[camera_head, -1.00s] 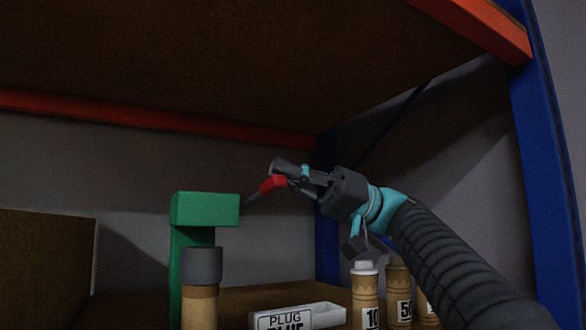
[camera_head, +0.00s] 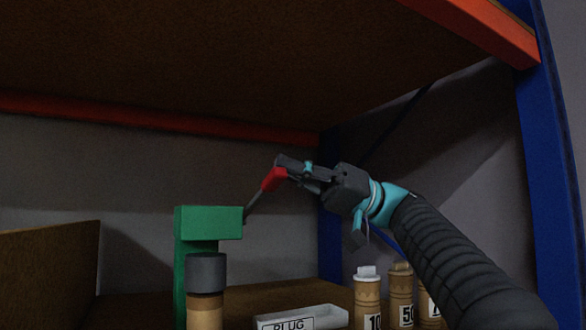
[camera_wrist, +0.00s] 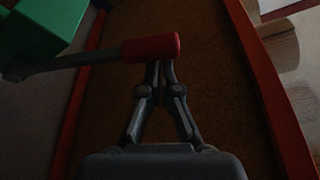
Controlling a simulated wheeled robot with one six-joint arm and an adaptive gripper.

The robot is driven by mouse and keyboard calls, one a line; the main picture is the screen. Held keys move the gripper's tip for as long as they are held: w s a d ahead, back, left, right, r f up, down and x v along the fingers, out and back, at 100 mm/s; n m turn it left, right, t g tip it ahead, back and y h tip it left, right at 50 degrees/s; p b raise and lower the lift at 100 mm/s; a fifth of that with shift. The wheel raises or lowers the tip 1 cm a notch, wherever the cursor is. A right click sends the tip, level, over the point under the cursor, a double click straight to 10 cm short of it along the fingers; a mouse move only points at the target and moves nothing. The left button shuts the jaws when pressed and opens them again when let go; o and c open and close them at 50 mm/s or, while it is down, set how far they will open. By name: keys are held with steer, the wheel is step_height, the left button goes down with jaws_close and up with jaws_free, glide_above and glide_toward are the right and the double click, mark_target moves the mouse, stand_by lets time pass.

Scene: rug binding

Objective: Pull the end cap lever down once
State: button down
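The end cap lever is a thin grey bar with a red grip (camera_head: 273,179). It slopes up and right from a green press body (camera_head: 208,222) in the head view. In the wrist view the red grip (camera_wrist: 151,48) lies across the tips of my gripper (camera_wrist: 160,68), hiding their very ends. The fingers lean together with almost no gap, and the grip is not between them. In the head view my gripper (camera_head: 283,167) is at the upper right of the grip, close to or touching it. I cannot tell whether they touch.
A tan bottle with a dark grey cap (camera_head: 206,272) stands in front of the press. A white box labelled PLUG (camera_head: 300,318) and several tan numbered bottles (camera_head: 367,295) stand to the right. A brown shelf (camera_head: 240,70) with red beams is overhead; a blue post (camera_head: 553,170) is at right.

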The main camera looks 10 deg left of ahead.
steer(key=v, duration=0.9)
steer(key=shift+w, duration=0.45)
steer(key=shift+r, duration=0.15)
